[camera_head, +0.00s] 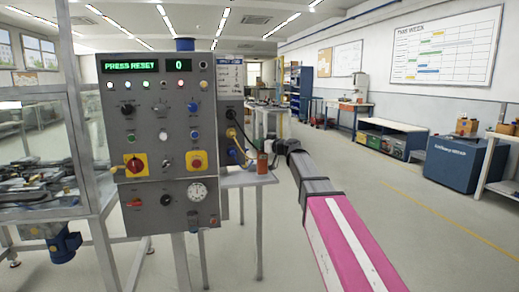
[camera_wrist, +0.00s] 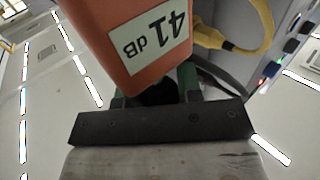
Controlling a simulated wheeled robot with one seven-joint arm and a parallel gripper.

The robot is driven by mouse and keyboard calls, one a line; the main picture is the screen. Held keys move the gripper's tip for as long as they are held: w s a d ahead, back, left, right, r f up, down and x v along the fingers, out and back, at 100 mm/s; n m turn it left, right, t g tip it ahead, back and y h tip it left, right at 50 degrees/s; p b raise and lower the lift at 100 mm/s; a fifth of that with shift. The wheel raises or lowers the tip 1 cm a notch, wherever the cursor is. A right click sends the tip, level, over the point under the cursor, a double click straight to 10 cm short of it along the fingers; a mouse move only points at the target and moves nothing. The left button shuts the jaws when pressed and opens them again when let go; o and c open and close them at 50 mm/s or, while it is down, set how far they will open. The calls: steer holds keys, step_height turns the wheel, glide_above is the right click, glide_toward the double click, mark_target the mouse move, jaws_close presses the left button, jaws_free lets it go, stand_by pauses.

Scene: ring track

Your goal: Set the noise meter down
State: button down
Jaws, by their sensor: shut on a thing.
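The noise meter is an orange box whose white label reads "41 dB" upside down in the wrist view (camera_wrist: 130,40). In the head view the small orange meter (camera_head: 262,164) is upright at the right end of a small grey table (camera_head: 235,181) beside the control panel. My gripper (camera_head: 271,146) is at the end of my arm, at the meter. In the wrist view the gripper (camera_wrist: 152,90) is shut on the meter, with green finger parts partly hidden behind it. I cannot tell whether the meter's base touches the table top.
A grey control panel (camera_head: 163,130) reading "PRESS RESET" and "0" stands left of the meter. A yellow cable (camera_wrist: 240,35) passes close to the meter. A glass-sided bench (camera_head: 40,150) is at the far left. A blue cabinet (camera_head: 462,163) stands at the right. The floor between is clear.

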steer(key=shift+f, duration=1.15)
steer(key=c, duration=0.8)
jaws_free()
steer(key=shift+s+d, duration=0.25)
steer(key=shift+d, duration=0.05)
steer(key=v, duration=1.1)
steer(key=shift+s+d, duration=0.1)
